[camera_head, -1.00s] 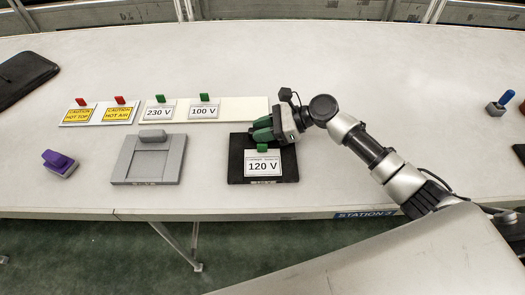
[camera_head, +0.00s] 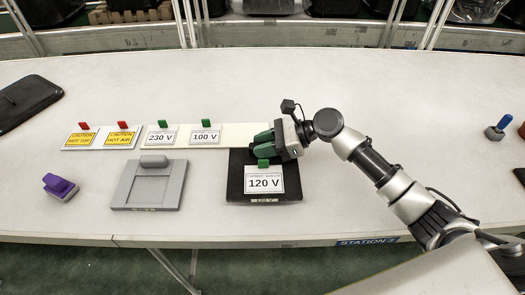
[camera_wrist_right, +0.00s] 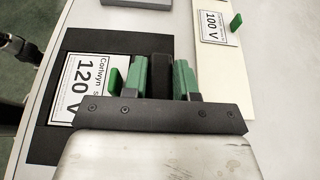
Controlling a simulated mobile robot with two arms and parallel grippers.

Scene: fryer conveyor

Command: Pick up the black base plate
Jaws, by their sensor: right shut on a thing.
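The black base plate (camera_head: 236,183) lies at the front middle of the table, with a white "120 V" card (camera_head: 264,181) and a small green tab on it. My right gripper (camera_head: 263,143) is at the plate's far edge, its green-padded fingers closed on a raised black part of it. In the right wrist view the two green fingers (camera_wrist_right: 160,78) stand on either side of a black block (camera_wrist_right: 161,76), and the black plate (camera_wrist_right: 45,143) extends to the left with the "120 V" card on it. I cannot tell whether the plate is clear of the table. My left gripper is not in view.
A grey base plate (camera_head: 129,190) and a purple stamp-like object (camera_head: 60,187) lie to the left. Behind is a white strip (camera_head: 243,134) with "230 V" and "100 V" cards, and a strip with yellow caution cards. A blue-handled object (camera_head: 499,127) is at the right.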

